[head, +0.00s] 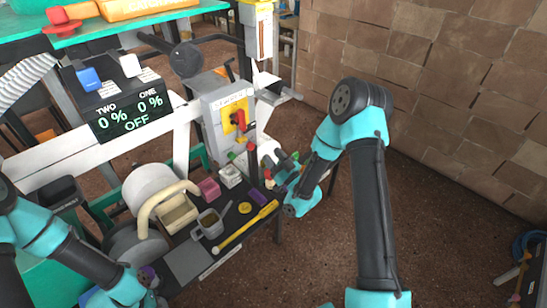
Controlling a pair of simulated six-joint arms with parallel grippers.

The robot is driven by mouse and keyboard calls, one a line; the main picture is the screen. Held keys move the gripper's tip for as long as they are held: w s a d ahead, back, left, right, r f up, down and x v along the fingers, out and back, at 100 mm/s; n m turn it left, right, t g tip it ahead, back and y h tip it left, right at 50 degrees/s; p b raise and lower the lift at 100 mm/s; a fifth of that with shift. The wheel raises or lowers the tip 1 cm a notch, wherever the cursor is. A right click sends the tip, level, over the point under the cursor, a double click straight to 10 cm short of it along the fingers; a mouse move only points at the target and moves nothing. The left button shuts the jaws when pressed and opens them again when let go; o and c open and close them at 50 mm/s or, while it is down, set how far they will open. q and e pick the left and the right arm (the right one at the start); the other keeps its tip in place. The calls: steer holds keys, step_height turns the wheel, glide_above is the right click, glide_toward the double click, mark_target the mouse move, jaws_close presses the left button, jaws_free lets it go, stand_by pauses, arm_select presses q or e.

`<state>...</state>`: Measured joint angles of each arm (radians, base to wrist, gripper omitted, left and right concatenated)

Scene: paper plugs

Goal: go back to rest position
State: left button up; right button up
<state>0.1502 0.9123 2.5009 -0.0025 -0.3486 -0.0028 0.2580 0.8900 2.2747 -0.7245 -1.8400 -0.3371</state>
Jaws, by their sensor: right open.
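My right arm comes in from the right, and its teal wrist bends down to the right end of the dark work table (186,262). My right gripper (278,165) is open there, small in the picture, close to several small coloured pieces. I cannot tell whether it touches any of them. My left arm comes in at the lower left. My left gripper (150,282) is low at the bottom edge, partly cut off, and its jaws are not clear.
A display panel (122,101) stands at the left. Open floor (440,220) lies at the right.

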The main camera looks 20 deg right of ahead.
steer(key=shift+f, duration=0.1)
steer(key=s+a+f+m+g+h, duration=0.1)
steer(key=s+a+f+g+h, duration=0.1)
steer(key=s+f+g, duration=0.35)
steer(key=s+a+f+m+g+h, duration=0.1)
steer(key=s+f+m+g, duration=0.15)
steer(key=f+g, duration=0.6)
steer(key=s+a+f+m+g, duration=0.1)
steer(key=s+f+g, duration=0.2)
steer(key=s, duration=0.6)
steer(key=s+a+f+m+g, duration=0.1)
steer(key=s+f+g, duration=0.2)
steer(key=s, duration=0.6)
steer(key=shift+f+h, duration=0.3)
steer(key=shift+f, duration=0.65)
steer(key=shift+a, duration=0.1)
